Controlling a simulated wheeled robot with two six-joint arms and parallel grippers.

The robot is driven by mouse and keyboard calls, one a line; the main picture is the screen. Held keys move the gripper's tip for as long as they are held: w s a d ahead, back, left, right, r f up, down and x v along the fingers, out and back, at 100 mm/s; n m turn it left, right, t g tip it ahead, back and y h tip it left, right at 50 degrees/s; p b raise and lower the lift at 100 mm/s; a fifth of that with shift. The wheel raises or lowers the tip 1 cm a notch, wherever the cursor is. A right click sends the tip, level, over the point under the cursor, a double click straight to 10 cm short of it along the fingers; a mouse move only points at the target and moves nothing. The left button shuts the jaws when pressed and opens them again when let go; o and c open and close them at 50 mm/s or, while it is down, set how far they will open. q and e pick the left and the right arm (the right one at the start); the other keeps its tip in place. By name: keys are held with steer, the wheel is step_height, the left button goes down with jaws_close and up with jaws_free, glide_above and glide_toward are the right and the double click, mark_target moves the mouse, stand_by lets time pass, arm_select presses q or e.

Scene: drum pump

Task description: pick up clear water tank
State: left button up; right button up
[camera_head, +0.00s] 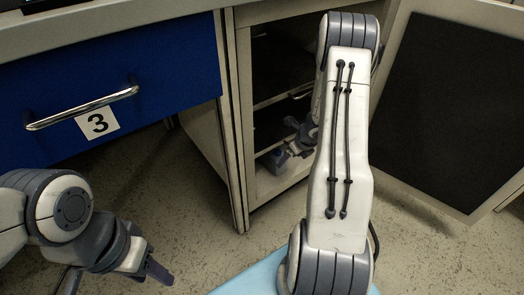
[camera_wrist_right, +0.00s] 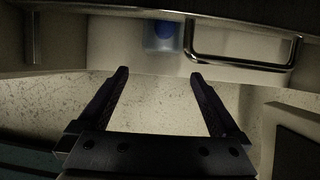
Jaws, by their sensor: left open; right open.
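A clear, bluish tank with a blue cap (camera_wrist_right: 164,36) stands ahead of my right gripper (camera_wrist_right: 159,74) in the right wrist view. The gripper is open and empty, with the tank beyond its fingertips and apart from them. In the head view, a small bluish-grey thing (camera_head: 277,159) on the cabinet floor looks like this tank; my right gripper beside it is partly hidden in shadow. My left gripper (camera_head: 160,272) is open and empty over the floor at the lower left.
My right arm reaches into an open cabinet (camera_head: 239,130). Its door (camera_head: 450,110) stands open at the right. A blue drawer (camera_head: 110,80) marked 3 is at the left. A chrome handle (camera_wrist_right: 240,62) lies right of the tank in the wrist view. Speckled floor is clear.

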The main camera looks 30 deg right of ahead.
mark_target(282, 168)
steer(key=b+x, duration=0.3)
steer(key=x, duration=0.2)
steer(key=shift+w+f, duration=0.2)
steer(key=shift+f, duration=0.1)
steer(key=b+x, duration=0.3)
steer(key=x, duration=0.2)
steer(key=shift+f, duration=0.15)
steer(key=shift+d, duration=0.1)
jaws_close()
